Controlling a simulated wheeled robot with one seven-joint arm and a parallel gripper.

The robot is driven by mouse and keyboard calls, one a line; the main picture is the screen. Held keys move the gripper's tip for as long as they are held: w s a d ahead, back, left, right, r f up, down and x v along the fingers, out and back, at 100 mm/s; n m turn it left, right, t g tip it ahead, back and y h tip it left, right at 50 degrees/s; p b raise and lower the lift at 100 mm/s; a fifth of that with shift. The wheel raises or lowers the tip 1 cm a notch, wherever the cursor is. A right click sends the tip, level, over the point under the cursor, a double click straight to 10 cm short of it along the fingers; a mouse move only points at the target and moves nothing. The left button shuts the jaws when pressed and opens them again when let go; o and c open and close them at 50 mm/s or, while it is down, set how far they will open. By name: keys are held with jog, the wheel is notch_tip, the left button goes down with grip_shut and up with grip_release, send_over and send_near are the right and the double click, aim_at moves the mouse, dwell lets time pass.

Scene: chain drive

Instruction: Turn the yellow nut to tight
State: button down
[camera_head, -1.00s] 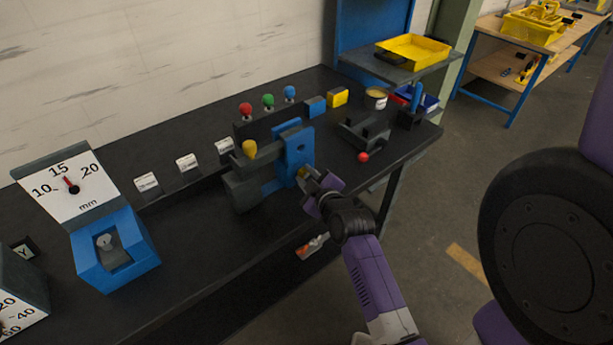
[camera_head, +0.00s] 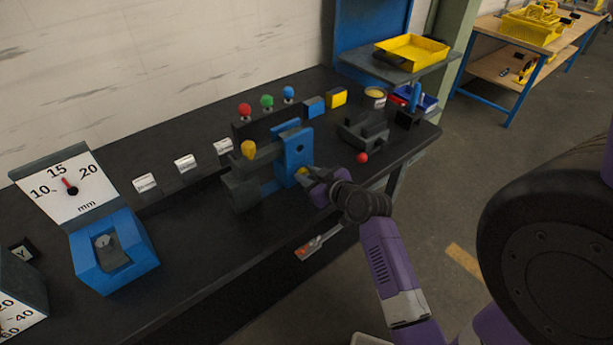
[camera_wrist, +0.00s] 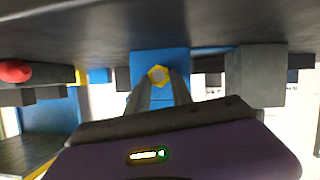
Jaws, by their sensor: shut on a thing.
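The yellow nut (camera_head: 301,171) is on the front face of the blue upright plate (camera_head: 297,150) of the fixture on the dark bench. In the wrist view my gripper (camera_wrist: 159,82) is straight in front of the blue plate. The fingers hide part of the nut in the head view.
A gauge marked in mm (camera_head: 71,188) stands at the left above a blue block (camera_head: 116,245). A yellow knob (camera_head: 248,149), red ball (camera_head: 362,158) and dark bracket (camera_head: 362,133) are near the fixture. An orange-handled tool (camera_head: 314,244) shows below the bench's front edge.

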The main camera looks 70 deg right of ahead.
jog(key=m+y, duration=0.1)
jog(key=m+t+b, duration=0.1)
jog(key=m, duration=0.1)
jog(key=shift+s+d+y, duration=0.15)
jog(key=shift+d+y, duration=0.1)
jog(key=shift+y, duration=0.15)
jog(key=shift+s+d+f+m+t+y+b, duration=0.1)
jog(key=shift+m+t+y+b, duration=0.45)
jog(key=shift+m, duration=0.55)
jog(key=c, duration=1.1)
grip_release()
jog(key=shift+b+v, duration=0.55)
jog(key=shift+v, duration=3.4)
jog(key=shift+d, duration=0.15)
